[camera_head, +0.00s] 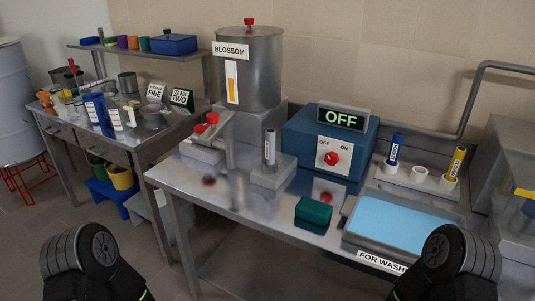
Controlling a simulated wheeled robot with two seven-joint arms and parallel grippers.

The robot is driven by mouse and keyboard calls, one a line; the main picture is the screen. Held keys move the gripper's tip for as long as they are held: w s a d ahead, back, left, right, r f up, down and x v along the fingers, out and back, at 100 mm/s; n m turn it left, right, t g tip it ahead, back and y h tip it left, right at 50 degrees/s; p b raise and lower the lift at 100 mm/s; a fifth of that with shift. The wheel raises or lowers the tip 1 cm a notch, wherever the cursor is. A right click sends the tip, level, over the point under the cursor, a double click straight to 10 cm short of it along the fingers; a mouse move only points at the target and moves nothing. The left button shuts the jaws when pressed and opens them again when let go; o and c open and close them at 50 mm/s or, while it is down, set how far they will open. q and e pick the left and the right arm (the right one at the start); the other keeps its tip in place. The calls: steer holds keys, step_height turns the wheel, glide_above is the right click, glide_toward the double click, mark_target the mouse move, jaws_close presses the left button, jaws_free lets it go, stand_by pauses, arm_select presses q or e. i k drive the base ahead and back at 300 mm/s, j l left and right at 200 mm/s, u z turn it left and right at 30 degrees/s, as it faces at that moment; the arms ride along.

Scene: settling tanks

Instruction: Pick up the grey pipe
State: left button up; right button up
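A short grey pipe (269,147) with a label on its side stands upright on a small grey block (272,177) in the middle of the steel table. Nothing touches it apart from the block below. Black parts of my two arms show at the lower left and lower right corners, well short of the pipe. The fingers of both grippers are out of view.
The blue switch box (305,140) with an OFF sign (341,118) stands just right of the pipe. A red-handled tap (212,118) and the BLOSSOM tank (262,70) are left and behind. A green block (313,213) and water tray (349,206) are in front right.

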mark_target(270, 142)
steer(key=i+j, duration=0.1)
steer(key=j, duration=0.3)
steer(key=i+j+u, duration=0.15)
steer(key=j, duration=0.3)
steer(key=i+j, duration=0.1)
steer(key=j, duration=0.3)
steer(key=i+j+u, duration=0.15)
steer(key=j, duration=0.25)
